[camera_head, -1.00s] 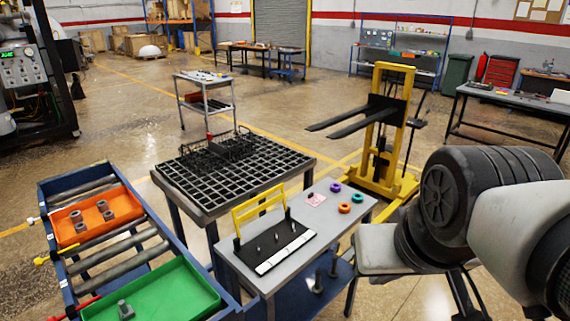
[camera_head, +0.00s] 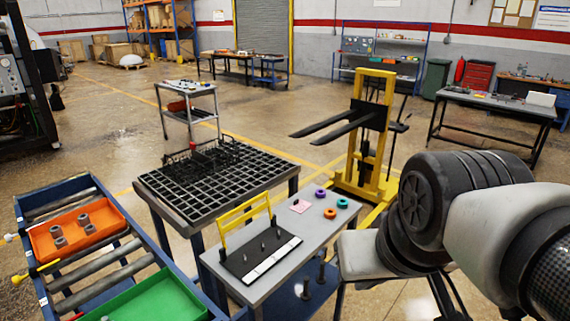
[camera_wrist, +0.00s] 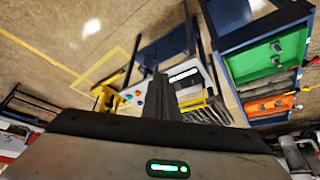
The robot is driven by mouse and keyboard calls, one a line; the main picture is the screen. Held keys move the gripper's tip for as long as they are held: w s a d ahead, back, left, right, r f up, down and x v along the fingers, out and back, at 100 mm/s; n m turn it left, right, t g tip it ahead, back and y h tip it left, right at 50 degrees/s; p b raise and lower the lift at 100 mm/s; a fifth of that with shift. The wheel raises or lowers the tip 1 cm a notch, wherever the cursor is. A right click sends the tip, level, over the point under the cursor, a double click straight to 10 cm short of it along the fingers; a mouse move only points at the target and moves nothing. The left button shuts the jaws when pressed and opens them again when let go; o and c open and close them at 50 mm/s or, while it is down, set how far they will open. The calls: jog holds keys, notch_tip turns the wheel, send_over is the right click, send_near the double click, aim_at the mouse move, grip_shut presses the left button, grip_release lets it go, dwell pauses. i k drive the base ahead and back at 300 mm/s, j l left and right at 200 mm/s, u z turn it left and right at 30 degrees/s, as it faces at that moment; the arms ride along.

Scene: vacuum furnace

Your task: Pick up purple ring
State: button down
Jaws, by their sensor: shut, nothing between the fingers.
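The purple ring (camera_head: 320,193) lies on the right part of a small grey table (camera_head: 257,287). Small coloured rings show left of the fingers there, too small to tell apart surely. The gripper itself is outside the head view.
A black board with pegs and a yellow frame (camera_head: 245,218) stands left of the rings. A black grid table (camera_head: 215,190) is behind it. An orange tray (camera_head: 98,220) and green tray (camera_head: 150,303) sit on a roller rack. A yellow lifter (camera_head: 368,150) stands behind the rings.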

aim_at(319, 194)
jog(key=i+l+u, duration=0.2)
jog(key=u, duration=0.3)
jog(key=i+l+u, duration=0.15)
jog(key=u, duration=0.35)
jog(key=i+l+u, duration=0.15)
jog(key=l, duration=0.25)
jog(key=l+u, duration=0.1)
jog(key=l, duration=0.3)
jog(key=i+l+u, duration=0.15)
jog(key=l, duration=0.25)
jog(key=i+l, duration=0.1)
jog(key=l, duration=0.5)
jog(key=i+l, duration=0.1)
jog(key=l, duration=0.5)
jog(key=l+u, duration=0.1)
jog(key=l, duration=0.5)
jog(key=i+l, duration=0.15)
jog(key=l, duration=0.45)
